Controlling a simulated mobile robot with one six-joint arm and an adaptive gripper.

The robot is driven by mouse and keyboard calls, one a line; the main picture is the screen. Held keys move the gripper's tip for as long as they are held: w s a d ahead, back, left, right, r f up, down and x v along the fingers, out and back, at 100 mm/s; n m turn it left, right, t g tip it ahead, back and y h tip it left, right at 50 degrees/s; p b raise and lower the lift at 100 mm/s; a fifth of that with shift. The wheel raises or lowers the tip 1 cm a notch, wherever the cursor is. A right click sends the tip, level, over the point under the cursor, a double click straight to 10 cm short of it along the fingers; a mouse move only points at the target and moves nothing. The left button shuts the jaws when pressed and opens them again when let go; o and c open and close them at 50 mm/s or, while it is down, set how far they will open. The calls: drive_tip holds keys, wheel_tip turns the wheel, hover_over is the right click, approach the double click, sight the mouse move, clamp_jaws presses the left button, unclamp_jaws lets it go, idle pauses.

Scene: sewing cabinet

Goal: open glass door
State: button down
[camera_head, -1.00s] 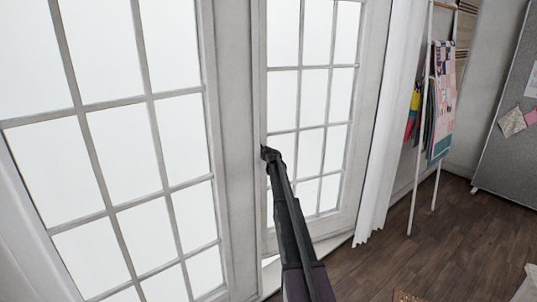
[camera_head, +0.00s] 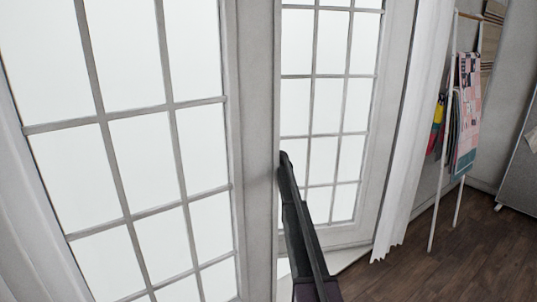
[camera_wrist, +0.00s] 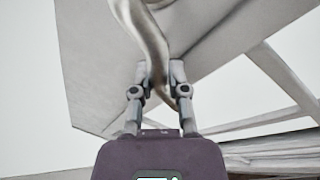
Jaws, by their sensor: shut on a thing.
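The right glass door (camera_head: 368,150), white-framed with a grid of panes, stands ajar, swung away from me. A bright gap shows by its lower left corner, above the sill. My arm reaches to its left edge in the head view, where my gripper (camera_head: 286,168) is small and dark and the handle cannot be made out. In the wrist view, my gripper (camera_wrist: 160,78) is shut on a curved metal door handle (camera_wrist: 146,32), with one finger on each side. The pale door frame (camera_wrist: 95,55) is behind the handle.
Another paned glass door (camera_head: 236,100) fills the left side. A white curtain (camera_head: 408,140) hangs just right of the right door. A white rack (camera_head: 447,150) with hanging fabrics stands farther right. Dark wood floor (camera_head: 425,270) is clear at lower right.

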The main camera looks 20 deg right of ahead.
drive_tip(key=c, duration=0.6)
unclamp_jaws()
drive_tip(key=shift+s, duration=0.1)
